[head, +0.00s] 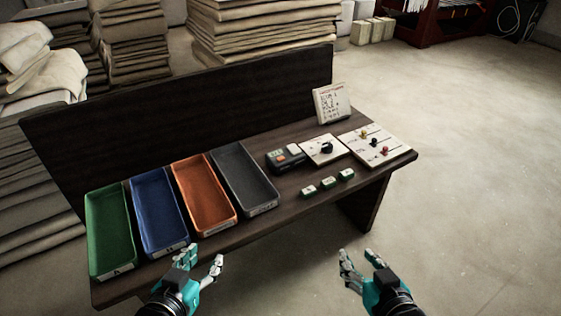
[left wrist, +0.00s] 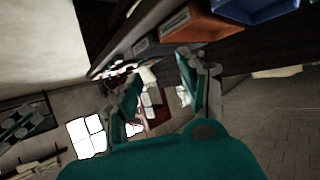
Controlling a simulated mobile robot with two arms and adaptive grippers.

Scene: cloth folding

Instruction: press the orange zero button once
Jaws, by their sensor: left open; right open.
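A small dark device (head: 285,159) with a few coloured buttons lies on the table, right of the grey tray. An orange button (head: 281,158) shows on its face; its label is too small to read. My left gripper (head: 203,257) is open and empty at the table's front edge, in front of the blue and orange trays. It also shows open in the left wrist view (left wrist: 160,70), with nothing between its fingers. My right gripper (head: 362,262) is open and empty in front of the table, over the floor. Neither gripper touches the device.
Green (head: 109,232), blue (head: 158,212), orange (head: 203,195) and grey (head: 244,178) trays stand in a row on the dark table (head: 240,228). Right of the device are a white dial plate (head: 318,154), a plate with coloured knobs (head: 388,141), small green-white blocks (head: 327,183) and a note card (head: 332,103).

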